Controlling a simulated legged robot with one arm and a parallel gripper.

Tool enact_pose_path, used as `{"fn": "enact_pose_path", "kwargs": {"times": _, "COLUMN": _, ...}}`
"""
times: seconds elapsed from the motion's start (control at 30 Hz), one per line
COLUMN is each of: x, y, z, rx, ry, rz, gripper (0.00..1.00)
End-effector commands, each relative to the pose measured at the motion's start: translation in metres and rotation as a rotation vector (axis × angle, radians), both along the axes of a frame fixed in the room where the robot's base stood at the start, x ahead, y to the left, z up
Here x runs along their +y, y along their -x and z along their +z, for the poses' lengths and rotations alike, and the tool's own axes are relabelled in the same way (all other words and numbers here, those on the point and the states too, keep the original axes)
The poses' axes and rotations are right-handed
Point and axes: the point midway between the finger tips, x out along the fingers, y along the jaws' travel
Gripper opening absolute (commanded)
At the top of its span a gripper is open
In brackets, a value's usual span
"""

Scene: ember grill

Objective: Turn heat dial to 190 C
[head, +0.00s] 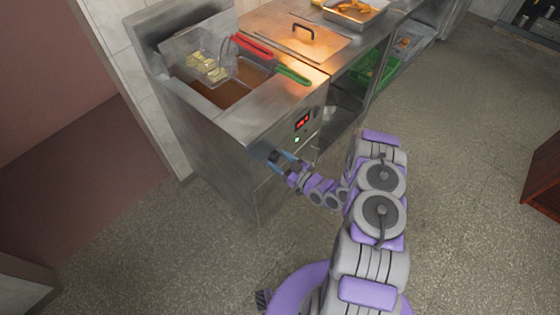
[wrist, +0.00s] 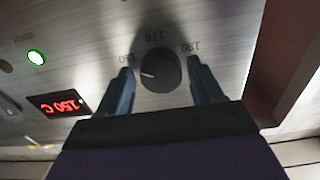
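The heat dial (wrist: 159,72) is a round black knob on the steel front panel. Its white mark points left, toward the lowest label, which looks like 150; labels reading about 170 and 190 stand above and to the right. The red display (wrist: 60,104) appears to read 150 C; it also glows on the fryer front in the head view (head: 302,122). My gripper (wrist: 160,66) is open, one blue-grey finger on each side of the dial, with gaps visible. In the head view, my gripper (head: 283,163) is at the panel and the dial cannot be made out.
A green light (wrist: 36,57) is lit on the panel. A green crate (head: 375,72) sits on a shelf to the right. The floor in front is clear.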

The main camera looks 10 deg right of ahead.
Motion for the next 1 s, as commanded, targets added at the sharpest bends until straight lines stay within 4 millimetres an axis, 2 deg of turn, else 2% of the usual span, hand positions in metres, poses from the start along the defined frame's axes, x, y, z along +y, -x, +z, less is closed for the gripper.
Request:
{"fn": "enact_pose_path", "kwargs": {"times": 0.03, "x": 0.0000, "y": 0.0000, "z": 0.0000, "rx": 0.000, "ry": 0.000, "rz": 0.000, "gripper": 0.61}}
{"fn": "enact_pose_path", "kwargs": {"times": 0.47, "x": -0.0005, "y": -0.0001, "z": -0.0001, "rx": 0.000, "ry": 0.000, "rz": -0.001, "gripper": 0.21}}
{"fn": "enact_pose_path", "kwargs": {"times": 0.77, "x": -0.0008, "y": -0.0001, "z": 0.0003, "rx": 0.026, "ry": -0.033, "rz": -0.002, "gripper": 0.21}}
{"fn": "enact_pose_path", "kwargs": {"times": 1.0, "x": -0.0011, "y": 0.0001, "z": 0.0006, "rx": 0.110, "ry": -0.148, "rz": -0.004, "gripper": 0.21}}
